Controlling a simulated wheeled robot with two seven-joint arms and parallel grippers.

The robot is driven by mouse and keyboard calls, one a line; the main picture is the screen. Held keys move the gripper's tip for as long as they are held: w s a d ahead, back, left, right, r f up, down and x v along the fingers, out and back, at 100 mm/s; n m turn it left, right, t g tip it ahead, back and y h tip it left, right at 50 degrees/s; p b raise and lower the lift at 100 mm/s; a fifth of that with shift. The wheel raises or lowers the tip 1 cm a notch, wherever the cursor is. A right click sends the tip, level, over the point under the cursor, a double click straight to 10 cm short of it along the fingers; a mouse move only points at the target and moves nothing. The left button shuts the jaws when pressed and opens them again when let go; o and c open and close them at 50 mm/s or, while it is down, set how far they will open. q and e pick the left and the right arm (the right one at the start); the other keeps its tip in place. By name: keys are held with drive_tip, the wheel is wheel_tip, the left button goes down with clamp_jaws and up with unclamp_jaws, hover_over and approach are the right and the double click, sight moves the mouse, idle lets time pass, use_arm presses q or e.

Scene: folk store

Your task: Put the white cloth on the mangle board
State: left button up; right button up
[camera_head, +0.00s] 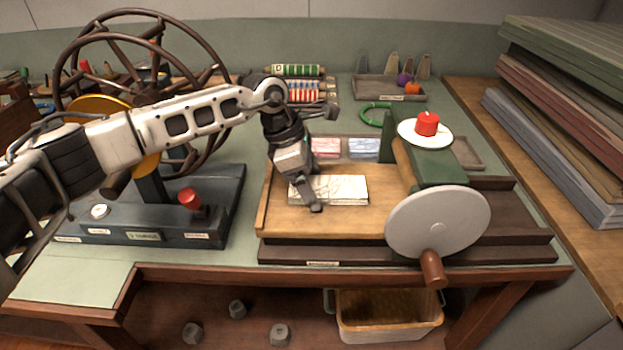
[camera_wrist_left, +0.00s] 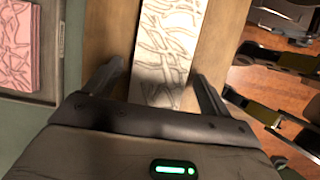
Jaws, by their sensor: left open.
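The white cloth (camera_head: 345,188), a flat folded block with a wrinkled line pattern, lies on the pale wooden mangle board (camera_head: 350,222) left of the roller. My left gripper (camera_head: 306,196) points down over the cloth's left part. In the left wrist view, the cloth (camera_wrist_left: 165,55) lies between the spread, open fingers of the left gripper (camera_wrist_left: 158,85), with a gap on each side. The cloth's near end is hidden by the gripper body there. I cannot tell the fingertips' exact height above the board. My right gripper is not in view.
The mangle's grey disc (camera_head: 438,222) with its wooden handle (camera_head: 432,270) stands to the right. Pink (camera_head: 326,147) and blue (camera_head: 363,147) cloths lie in a tray behind. A large spoked wheel (camera_head: 142,60) stands at left.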

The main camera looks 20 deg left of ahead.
use_arm(q)
drive_tip(key=v, duration=1.2)
drive_tip(key=shift+b, duration=0.45)
drive_tip(key=shift+a+r, duration=0.1)
drive_tip(key=shift+r, duration=0.05)
